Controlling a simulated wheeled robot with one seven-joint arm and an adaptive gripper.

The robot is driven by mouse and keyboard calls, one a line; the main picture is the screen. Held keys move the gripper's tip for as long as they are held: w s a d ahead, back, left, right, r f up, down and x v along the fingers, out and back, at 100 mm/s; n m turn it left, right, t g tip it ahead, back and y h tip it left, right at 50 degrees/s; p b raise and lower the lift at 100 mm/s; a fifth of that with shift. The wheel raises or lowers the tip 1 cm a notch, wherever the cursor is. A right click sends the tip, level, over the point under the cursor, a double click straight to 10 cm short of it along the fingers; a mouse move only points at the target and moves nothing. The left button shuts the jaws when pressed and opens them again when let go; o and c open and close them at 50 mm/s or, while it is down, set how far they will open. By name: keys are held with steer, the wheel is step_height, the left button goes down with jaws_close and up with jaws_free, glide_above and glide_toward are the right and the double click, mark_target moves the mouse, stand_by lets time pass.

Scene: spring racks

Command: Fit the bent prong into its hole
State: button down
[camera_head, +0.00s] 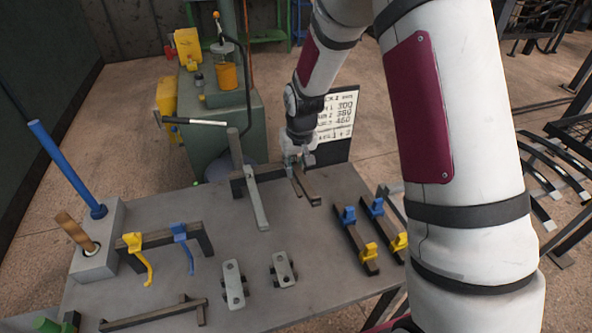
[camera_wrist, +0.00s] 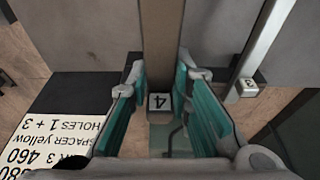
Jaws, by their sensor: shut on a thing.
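My gripper (camera_head: 301,158) points down over the back right of the grey table (camera_head: 215,210). In the wrist view its teal fingers (camera_wrist: 160,100) are closed around a dark bar (camera_wrist: 163,45) with a block marked 4 on its near end. The bar shows below the gripper in the head view (camera_head: 309,190). I take it for the bent prong, but its bend is not clear. A pale grey bar (camera_head: 257,200), with an end marked 3 in the wrist view (camera_wrist: 249,88), lies left of the gripper, apart from it. The bar's hole cannot be made out.
Yellow (camera_head: 133,242) and blue (camera_head: 180,234) hooks sit on a dark rack at left.

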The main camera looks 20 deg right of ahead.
steer(key=shift+w+b, duration=0.85)
steer(key=shift+w, duration=0.8)
steer(key=shift+s+b+x, duration=0.2)
steer(key=shift+b+x, duration=0.15)
steer(key=shift+x, duration=0.55)
steer(key=shift+s+b+x, duration=0.25)
steer(key=shift+b+x, duration=0.05)
steer(key=shift+x, duration=0.6)
steer(key=shift+s+b+x, duration=0.2)
steer(key=shift+b+x, duration=0.15)
steer(key=shift+x, duration=0.5)
stand_by(1.5)
steer(key=c, duration=1.4)
jaws_free()
steer(key=shift+f, duration=0.2)
steer(key=shift+o, duration=0.2)
steer(key=shift+s, duration=0.1)
steer(key=v, duration=1.2)
